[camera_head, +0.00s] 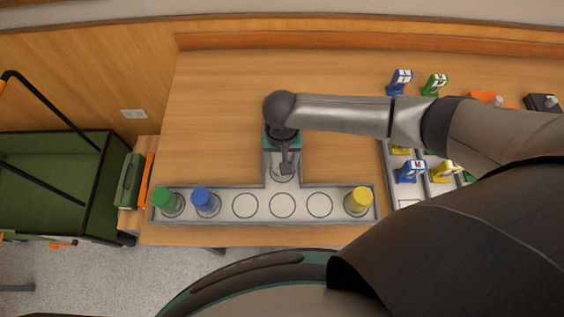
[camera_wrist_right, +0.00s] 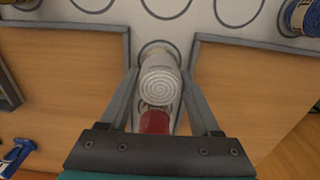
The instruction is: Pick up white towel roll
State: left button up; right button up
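The white towel roll (camera_wrist_right: 160,84) stands in the stem of a T-shaped tray, its spiral top facing the right wrist camera. A red roll (camera_wrist_right: 155,122) is just behind it, nearer my gripper's palm and partly hidden. My right gripper (camera_wrist_right: 160,75) is open, with one finger on each side of the white roll; I cannot tell whether they touch it. In the head view, my right gripper (camera_head: 286,164) is above the tray's stem and hides most of the white roll. My left gripper is not in view.
The grey tray (camera_head: 263,219) holds a green roll (camera_head: 168,201), a blue roll (camera_head: 205,201) and a yellow roll (camera_head: 358,200), with empty circles between. Several blue, green and yellow items stand at the right. The wooden tabletop (camera_head: 215,110) is clear left of the stem.

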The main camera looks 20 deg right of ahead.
grip_shut()
jog(key=shift+r, duration=0.1)
dwell(0.3)
